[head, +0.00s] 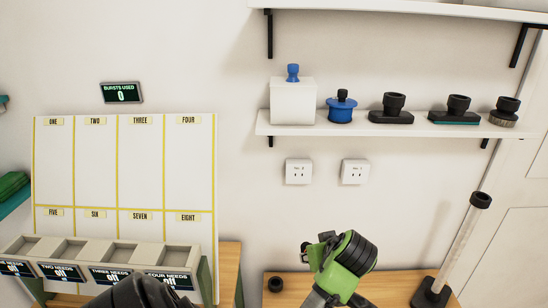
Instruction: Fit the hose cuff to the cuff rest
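A short black ring-shaped piece (275,284) sits on the wooden worktop at lower middle; it may be the hose cuff, but I cannot tell. At right a pale pole stands tilted on a black base, with a black collar (481,200) on its upper end; I cannot tell whether this is the cuff rest. A green body with a ribbed black cylinder (358,253) is at my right arm's end, above the worktop. My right gripper (318,252) is partly hidden there, and its fingers are unclear. My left gripper (140,292) is a dark shape at the bottom edge, fingers not visible.
A white shelf (300,130) holds a white box, a blue-based piece and several black nozzles. Two wall plates (298,172) are below. A white board (125,165) with yellow-lined numbered cells stands at left, a compartment tray (120,256) before it. A counter (121,93) reads 0.

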